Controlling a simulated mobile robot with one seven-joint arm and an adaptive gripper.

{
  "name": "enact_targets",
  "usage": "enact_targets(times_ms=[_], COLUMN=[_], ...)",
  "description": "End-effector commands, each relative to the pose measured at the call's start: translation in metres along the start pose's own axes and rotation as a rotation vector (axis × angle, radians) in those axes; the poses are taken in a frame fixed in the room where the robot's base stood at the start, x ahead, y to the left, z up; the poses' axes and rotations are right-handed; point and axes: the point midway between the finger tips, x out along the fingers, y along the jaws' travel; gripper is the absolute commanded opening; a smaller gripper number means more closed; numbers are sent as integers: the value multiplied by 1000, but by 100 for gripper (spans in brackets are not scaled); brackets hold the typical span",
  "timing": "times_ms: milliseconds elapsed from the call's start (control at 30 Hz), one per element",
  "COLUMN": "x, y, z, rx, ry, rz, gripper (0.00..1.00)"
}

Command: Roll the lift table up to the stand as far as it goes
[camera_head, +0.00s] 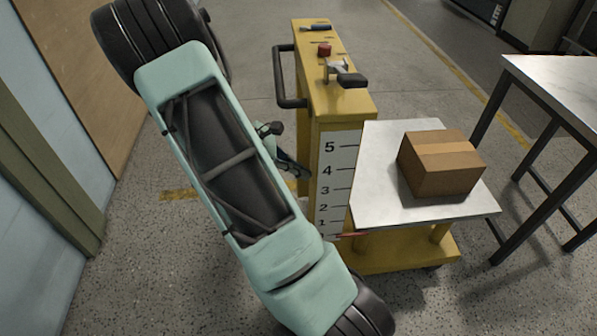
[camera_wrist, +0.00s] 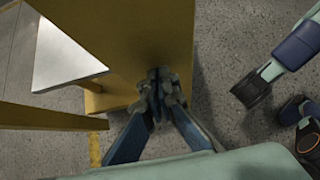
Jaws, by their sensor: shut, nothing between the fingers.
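The yellow lift table (camera_head: 330,80) stands on the floor in the middle of the head view, with a numbered scale (camera_head: 337,185) on its column. Its pale platform (camera_head: 375,190) is low, with a red mark near the scale's bottom. A taped cardboard box (camera_head: 440,168) rests on the platform. The grey-topped stand (camera_head: 565,80) is at the right; floor shows between it and the platform. My gripper (camera_head: 300,170) is beside the column's left side, partly hidden by my arm. In the wrist view my gripper (camera_wrist: 160,80) is shut and empty against or close to the yellow column (camera_wrist: 125,40); contact is unclear.
A dark push handle (camera_head: 287,85) sticks out from the column's left side. A lever (camera_head: 350,79) and a red button (camera_head: 324,49) are on its top. The stand's dark legs (camera_head: 490,115) reach the floor. A wall with a wooden door (camera_head: 90,60) is at the left.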

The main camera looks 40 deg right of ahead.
Motion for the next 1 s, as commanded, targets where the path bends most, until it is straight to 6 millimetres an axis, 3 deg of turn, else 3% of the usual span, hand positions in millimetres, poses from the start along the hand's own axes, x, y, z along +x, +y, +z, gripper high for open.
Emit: enact_targets(times_ms=[233, 367, 1000], x=[3, 14, 118], y=[0, -1, -2], z=[4, 17, 120], rx=[1, 2, 2], ry=[0, -4, -4], rz=[-1, -4, -7], gripper=[0, 0, 0])
